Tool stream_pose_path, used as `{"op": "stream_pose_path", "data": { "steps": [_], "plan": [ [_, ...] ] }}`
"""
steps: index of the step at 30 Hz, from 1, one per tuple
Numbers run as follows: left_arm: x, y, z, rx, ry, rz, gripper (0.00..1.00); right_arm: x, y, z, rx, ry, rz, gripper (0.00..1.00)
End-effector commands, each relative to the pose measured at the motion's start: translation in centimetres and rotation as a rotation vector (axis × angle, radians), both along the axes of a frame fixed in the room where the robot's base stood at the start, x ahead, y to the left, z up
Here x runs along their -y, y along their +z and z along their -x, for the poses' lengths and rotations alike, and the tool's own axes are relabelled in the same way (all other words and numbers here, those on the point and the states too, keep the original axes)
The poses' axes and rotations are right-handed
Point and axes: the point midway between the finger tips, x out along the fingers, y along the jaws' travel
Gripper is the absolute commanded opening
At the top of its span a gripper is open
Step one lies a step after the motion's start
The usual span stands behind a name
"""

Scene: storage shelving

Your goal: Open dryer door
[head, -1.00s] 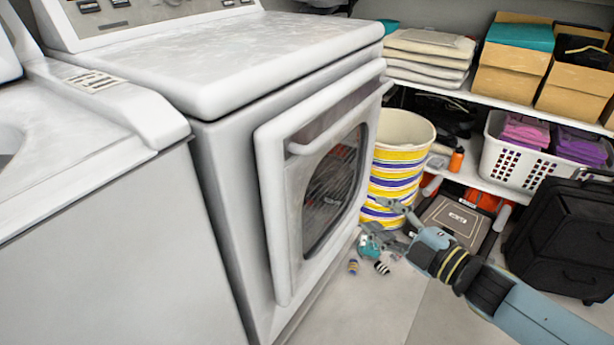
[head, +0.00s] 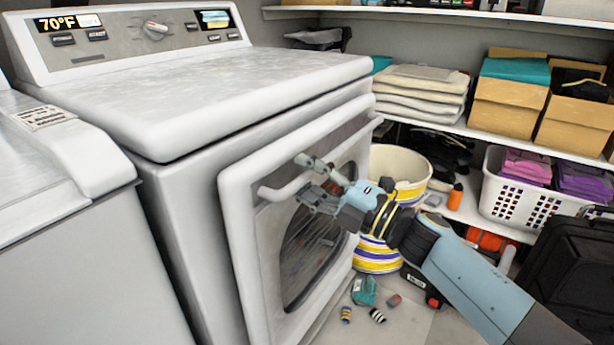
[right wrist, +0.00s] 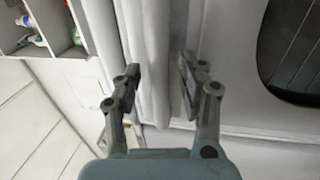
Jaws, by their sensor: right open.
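The white dryer (head: 200,95) has a front door (head: 238,225) with a dark round window (head: 300,265). The door stands a little proud of the body; I cannot tell whether it is latched. Its white bar handle (head: 280,191) runs along the upper part of the door, partly hidden by my right gripper. My right gripper (head: 304,177) is open at the handle. In the right wrist view, the open fingers of this gripper (right wrist: 160,72) have the white handle bar (right wrist: 150,55) between them, with gaps showing. My left gripper is out of view.
A striped bucket (head: 377,255) stands beside the dryer door, behind my right arm. Small items, including a teal one (head: 364,291), lie on the floor. A white basket (head: 515,205), cardboard boxes (head: 508,105) and a black suitcase (head: 575,260) are at the right. A washer (head: 70,225) stands left.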

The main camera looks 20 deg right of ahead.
Motion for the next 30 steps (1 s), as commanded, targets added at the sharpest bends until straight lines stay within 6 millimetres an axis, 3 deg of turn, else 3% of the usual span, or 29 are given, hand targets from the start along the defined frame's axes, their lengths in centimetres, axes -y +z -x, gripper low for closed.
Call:
{"op": "stream_pose_path", "data": {
  "steps": [7, 16, 30],
  "plan": [
    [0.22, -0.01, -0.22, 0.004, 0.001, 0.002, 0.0, -0.03, 0.0, -0.05, -0.001, -0.001, -0.001, 0.4],
    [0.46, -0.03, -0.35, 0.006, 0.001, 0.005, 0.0, -0.01, 0.0, -0.03, -0.001, -0.001, -0.001, 0.0],
    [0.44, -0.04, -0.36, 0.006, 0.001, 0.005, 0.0, 0.0, -0.09, 0.0, -0.002, -0.001, 0.0, 0.0]
  ]
}}
